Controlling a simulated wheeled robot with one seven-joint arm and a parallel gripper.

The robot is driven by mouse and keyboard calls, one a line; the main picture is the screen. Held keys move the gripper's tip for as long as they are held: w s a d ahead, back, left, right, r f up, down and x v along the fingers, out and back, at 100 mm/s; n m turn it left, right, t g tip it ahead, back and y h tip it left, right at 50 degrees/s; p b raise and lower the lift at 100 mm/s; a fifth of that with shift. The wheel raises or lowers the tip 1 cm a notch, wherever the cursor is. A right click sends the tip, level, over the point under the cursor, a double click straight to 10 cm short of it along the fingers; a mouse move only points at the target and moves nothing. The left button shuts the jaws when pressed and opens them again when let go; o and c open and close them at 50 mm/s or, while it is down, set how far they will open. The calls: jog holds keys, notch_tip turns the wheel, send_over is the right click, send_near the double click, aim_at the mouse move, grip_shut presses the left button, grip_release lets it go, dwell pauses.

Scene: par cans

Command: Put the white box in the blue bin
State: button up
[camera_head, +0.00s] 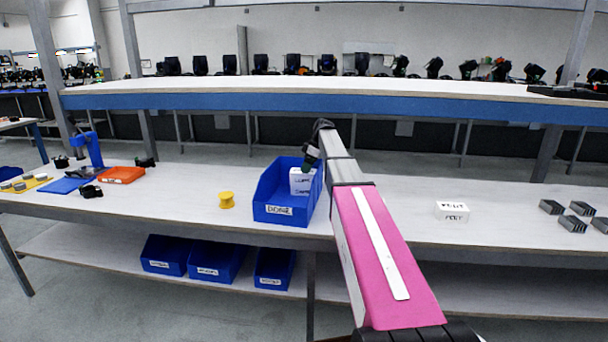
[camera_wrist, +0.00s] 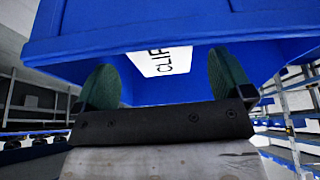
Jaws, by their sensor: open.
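The blue bin (camera_head: 282,213), labelled DONE, stands on the table left of my arm. A white box with dark lettering (camera_head: 302,182) is inside it, near the right side. I cannot tell whether it rests on the bin's floor. My gripper (camera_head: 309,158) is at the bin, just above this box. In the wrist view the open fingers (camera_wrist: 165,78) stand apart, with the white box (camera_wrist: 158,61) showing between and beyond them, against the blue bin (camera_wrist: 140,22). A second white lettered box (camera_head: 452,211) sits on the table to the right of my arm.
A yellow spool (camera_head: 226,200) stands left of the bin. An orange tray (camera_head: 122,175) and a blue stand (camera_head: 88,152) are farther left. Dark finned blocks (camera_head: 572,223) lie at right. A shelf (camera_head: 330,88) runs above the table's back. Smaller blue bins (camera_head: 216,262) sit below.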

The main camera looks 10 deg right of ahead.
jog(key=v, duration=0.7)
jog(key=shift+r, duration=0.15)
